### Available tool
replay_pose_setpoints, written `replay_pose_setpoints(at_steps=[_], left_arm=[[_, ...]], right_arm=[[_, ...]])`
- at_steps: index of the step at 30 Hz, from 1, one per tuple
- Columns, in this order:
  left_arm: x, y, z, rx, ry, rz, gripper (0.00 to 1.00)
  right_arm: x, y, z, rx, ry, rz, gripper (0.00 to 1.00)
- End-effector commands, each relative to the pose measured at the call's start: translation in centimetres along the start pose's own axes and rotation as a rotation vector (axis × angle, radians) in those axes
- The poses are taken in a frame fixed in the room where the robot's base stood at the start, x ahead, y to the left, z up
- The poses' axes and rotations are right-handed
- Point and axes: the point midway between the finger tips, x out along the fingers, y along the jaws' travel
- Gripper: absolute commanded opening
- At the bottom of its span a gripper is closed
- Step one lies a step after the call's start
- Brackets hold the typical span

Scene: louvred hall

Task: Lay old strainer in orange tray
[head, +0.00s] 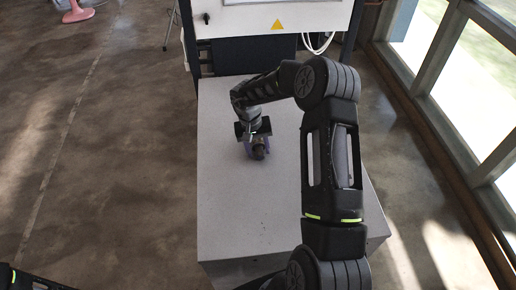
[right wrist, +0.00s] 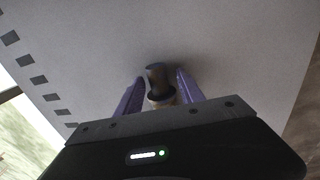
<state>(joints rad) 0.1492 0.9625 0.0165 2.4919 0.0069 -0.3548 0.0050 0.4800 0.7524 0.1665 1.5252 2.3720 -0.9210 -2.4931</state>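The old strainer, as far as I can identify it, is a small dark piece with a wider rim and a tan lower part (right wrist: 160,80). It is on the pale grey table top, and in the head view it shows as a dark bit (head: 260,153) at my right gripper. My right gripper (head: 257,149) points down at the table. Its purple fingers (right wrist: 160,84) stand apart on either side of the piece, with narrow gaps visible. No orange tray shows in either view. My left gripper is out of view.
The grey table (head: 225,205) is otherwise bare where it shows; my right arm covers part of its right side. A white cabinet with a yellow warning triangle (head: 278,25) stands at the back. Windows line the right. Open floor (head: 120,170) lies to the left.

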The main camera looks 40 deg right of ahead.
Motion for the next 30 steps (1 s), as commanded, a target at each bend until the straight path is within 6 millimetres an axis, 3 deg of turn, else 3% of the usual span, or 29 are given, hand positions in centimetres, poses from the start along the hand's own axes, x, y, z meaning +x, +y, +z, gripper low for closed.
replay_pose_setpoints(at_steps=[9, 14, 30], left_arm=[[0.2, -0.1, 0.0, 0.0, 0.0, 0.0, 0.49], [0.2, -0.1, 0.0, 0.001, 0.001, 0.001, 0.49], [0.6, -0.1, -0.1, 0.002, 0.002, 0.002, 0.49]], right_arm=[[-0.2, 0.0, 0.0, 0.0, 0.002, 0.0, 0.46], [-1.7, 0.0, -0.1, 0.001, 0.002, -0.001, 0.46], [-11.4, 0.1, -0.1, 0.001, 0.002, -0.001, 0.46]])
